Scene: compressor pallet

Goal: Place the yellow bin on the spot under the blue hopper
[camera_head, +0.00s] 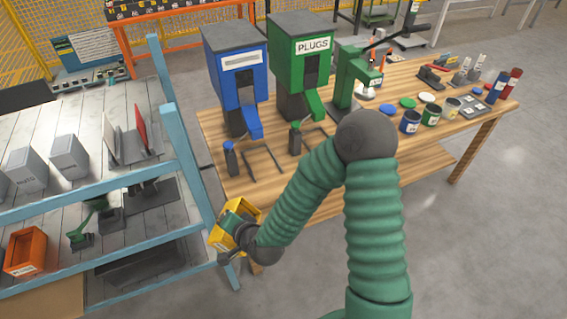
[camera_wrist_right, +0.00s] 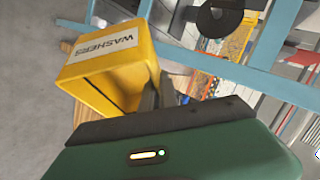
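The yellow bin (camera_head: 233,222), labelled WASHERS, is tilted in the air between the blue shelf rack and the left front corner of the wooden table. My right gripper (camera_head: 245,236) is shut on the bin's wall. The bin (camera_wrist_right: 112,70) also shows in the right wrist view, its open side facing the gripper (camera_wrist_right: 152,100). The blue hopper (camera_head: 238,80) stands at the table's left back. The spot under its chute is marked by a dark bracket frame (camera_head: 264,160) on the tabletop and looks empty. My left gripper is not in view.
The green PLUGS hopper (camera_head: 299,55) stands right of the blue one, with another dark bracket before it. A small dark blue bottle (camera_head: 230,160) stands left of the first bracket. The blue rack (camera_head: 190,165) is close left of the bin. Cups and lids fill the table's right.

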